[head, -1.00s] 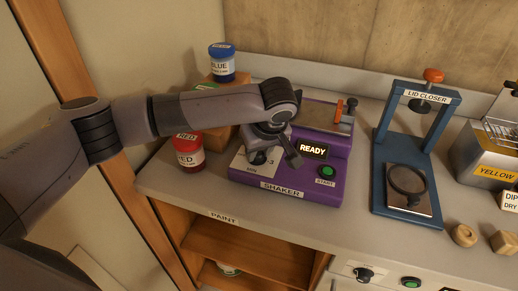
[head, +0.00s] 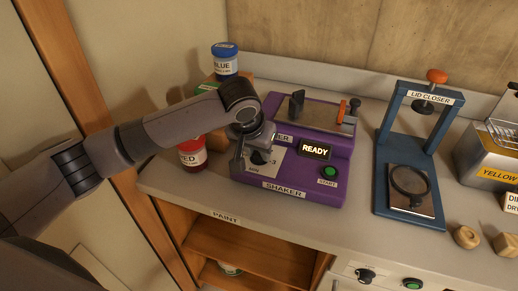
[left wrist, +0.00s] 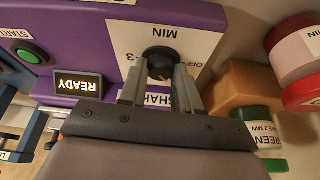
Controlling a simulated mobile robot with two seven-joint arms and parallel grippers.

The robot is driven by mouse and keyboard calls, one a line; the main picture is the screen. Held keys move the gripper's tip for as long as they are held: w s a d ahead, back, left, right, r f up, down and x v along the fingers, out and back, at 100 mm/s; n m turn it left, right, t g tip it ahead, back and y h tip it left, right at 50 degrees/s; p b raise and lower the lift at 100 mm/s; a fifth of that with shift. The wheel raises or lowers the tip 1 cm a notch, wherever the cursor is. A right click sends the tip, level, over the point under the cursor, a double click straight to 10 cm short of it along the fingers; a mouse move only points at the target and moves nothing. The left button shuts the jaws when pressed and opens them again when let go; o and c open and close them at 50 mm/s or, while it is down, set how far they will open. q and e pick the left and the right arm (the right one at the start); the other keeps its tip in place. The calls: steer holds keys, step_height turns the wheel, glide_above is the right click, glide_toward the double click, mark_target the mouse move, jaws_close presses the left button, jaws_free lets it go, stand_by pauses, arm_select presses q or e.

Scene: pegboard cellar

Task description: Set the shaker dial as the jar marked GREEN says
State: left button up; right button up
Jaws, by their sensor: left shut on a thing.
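The purple shaker (head: 318,186) stands on the counter, with a white dial plate and a black dial knob (head: 259,157). In the left wrist view the dial knob (left wrist: 160,62) sits between the fingertips of my left gripper (left wrist: 160,78), which is shut on it. "OFF", "3" and "MIN" show on the plate; the fingers hide other marks, and I cannot tell where the knob points. The GREEN jar (left wrist: 258,125) shows in the left wrist view, its label partly cut off, reading "KE 2 MIN". In the head view my left gripper (head: 250,155) is over the dial.
A lit READY display (head: 315,149) and green START button (head: 329,171) are right of the dial. A red jar (head: 192,153) stands left of the shaker; a blue jar (head: 225,60) stands behind. The blue lid closer (head: 381,180) is to the right.

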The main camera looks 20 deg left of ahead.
arm_select(q)
steer(key=m, duration=0.1)
steer(key=m+h, duration=0.1)
steer(key=m, duration=0.1)
steer(key=shift+a+m+g, duration=0.25)
steer(key=shift+m+g, duration=0.05)
steer(key=m+h, duration=0.1)
steer(key=m, duration=0.2)
steer(key=shift+w+m+g, duration=0.1)
steer(key=shift+m+g, duration=0.2)
steer(key=shift+g, duration=0.1)
steer(key=m+g, duration=0.1)
steer(key=m, duration=0.2)
steer(key=m+g+h, duration=0.1)
steer(key=m, duration=0.2)
steer(key=shift+w+a+h, duration=0.2)
steer(key=shift+h, duration=0.1)
steer(key=shift+m, duration=0.4)
steer(key=o, duration=1)
steer(key=shift+o, duration=0.2)
steer(key=v, duration=0.7)
steer(key=shift+b, duration=0.4)
